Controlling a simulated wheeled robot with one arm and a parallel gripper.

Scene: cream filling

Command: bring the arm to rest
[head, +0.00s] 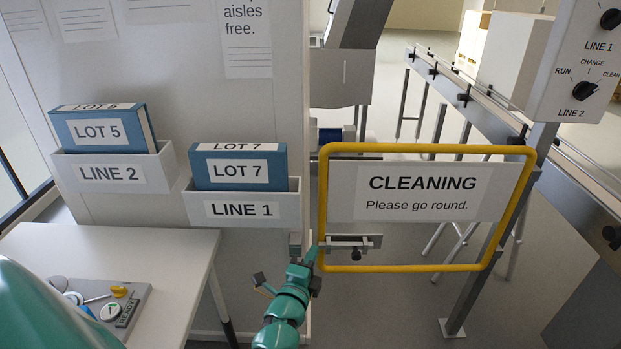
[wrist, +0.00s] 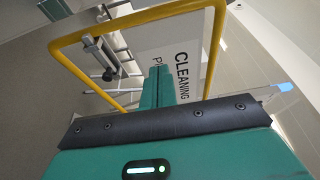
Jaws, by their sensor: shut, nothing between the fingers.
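My teal arm (head: 284,318) reaches up from the bottom middle of the head view. My gripper (head: 312,256) is at its end, just left of the latch on the yellow-framed gate. In the wrist view my gripper (wrist: 160,72) is shut and empty, with its fingers together in front of the white CLEANING sign (wrist: 178,50). The head view does not clearly show whether the fingertips touch the gate's frame. The gate (head: 430,149) stands across the opening and carries the CLEANING sign (head: 420,193). Its latch (head: 355,245) is at its lower left.
A wall panel holds a LINE 2 holder (head: 112,174) with a LOT 5 binder and a LINE 1 holder (head: 243,210) with a LOT 7 binder. A white table (head: 170,250) with a grey tray (head: 133,308) is at left. A conveyor and a switch box (head: 582,60) are at right.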

